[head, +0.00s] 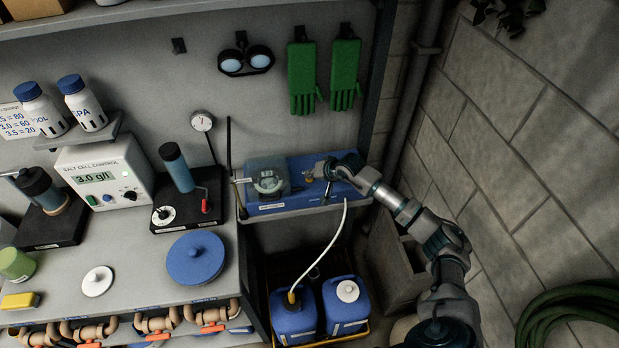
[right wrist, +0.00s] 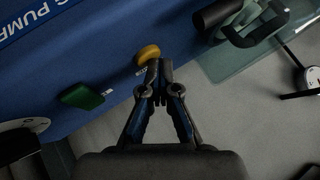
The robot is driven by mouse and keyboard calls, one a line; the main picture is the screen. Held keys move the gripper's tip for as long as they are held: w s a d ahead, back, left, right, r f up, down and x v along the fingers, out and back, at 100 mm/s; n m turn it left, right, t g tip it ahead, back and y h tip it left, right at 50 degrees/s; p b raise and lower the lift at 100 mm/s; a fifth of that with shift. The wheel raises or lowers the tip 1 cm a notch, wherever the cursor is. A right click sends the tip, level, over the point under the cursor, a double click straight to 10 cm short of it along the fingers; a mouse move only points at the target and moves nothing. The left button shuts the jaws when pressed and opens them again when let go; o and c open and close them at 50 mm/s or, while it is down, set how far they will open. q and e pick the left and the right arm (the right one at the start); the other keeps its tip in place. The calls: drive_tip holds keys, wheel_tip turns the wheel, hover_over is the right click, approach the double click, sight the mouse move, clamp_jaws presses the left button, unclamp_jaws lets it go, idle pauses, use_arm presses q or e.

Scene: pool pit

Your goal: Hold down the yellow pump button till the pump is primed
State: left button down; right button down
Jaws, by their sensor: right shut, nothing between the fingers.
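The blue pump unit (head: 280,207) stands on a small shelf at the right end of the bench, with a clear-covered pump head (head: 268,178) on its left part. The yellow pump button (head: 309,178) shows as a small spot at the tip of my right gripper (head: 318,171). In the right wrist view the yellow button (right wrist: 147,53) is a round knob on the blue face. My right gripper (right wrist: 159,78) is shut and empty, its tips right by the button's lower edge. I cannot tell whether they press it. My left gripper is not in view.
The block wall (head: 540,150) is close on the right.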

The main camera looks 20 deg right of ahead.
idle(0.5)
drive_tip(key=shift+r+p, duration=0.3)
drive_tip(key=shift+r, duration=0.65)
drive_tip(key=shift+r+p, duration=1)
drive_tip(key=shift+r, duration=1.55)
drive_tip(key=shift+f, duration=0.1)
